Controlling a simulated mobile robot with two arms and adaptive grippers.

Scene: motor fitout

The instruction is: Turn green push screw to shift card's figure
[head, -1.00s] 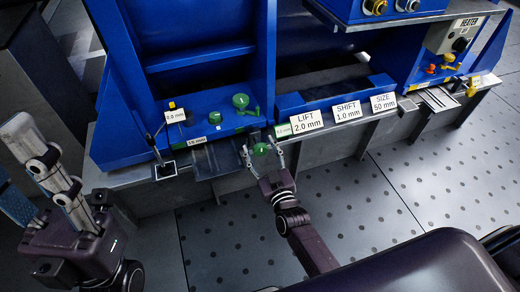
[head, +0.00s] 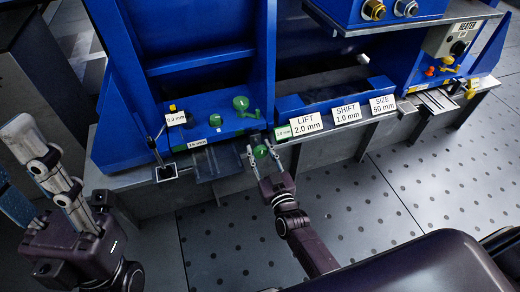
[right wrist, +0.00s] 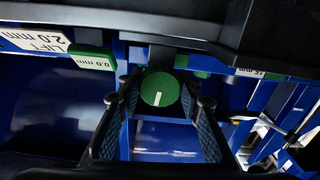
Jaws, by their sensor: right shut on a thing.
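The green push screw (head: 261,152) has a round green head at the front edge of the blue machine. In the right wrist view its head (right wrist: 160,90) faces me with a white mark on it. My right gripper (head: 262,150) is shut on the screw, one finger on each side. The SHIFT card (head: 346,113) reads 1.0 mm. A small green card (head: 282,132) beside the LIFT card (head: 307,121) reads 0.0 mm in the wrist view (right wrist: 93,61). My left gripper (head: 38,150) is at the far left, away from the machine; its opening is unclear.
The SIZE card (head: 383,103) reads 50 mm. Other green knobs (head: 215,120) sit on the blue ledge, left of the screw. A heater box (head: 455,42) with orange and yellow knobs is at the right. The floor (head: 400,190) in front is clear.

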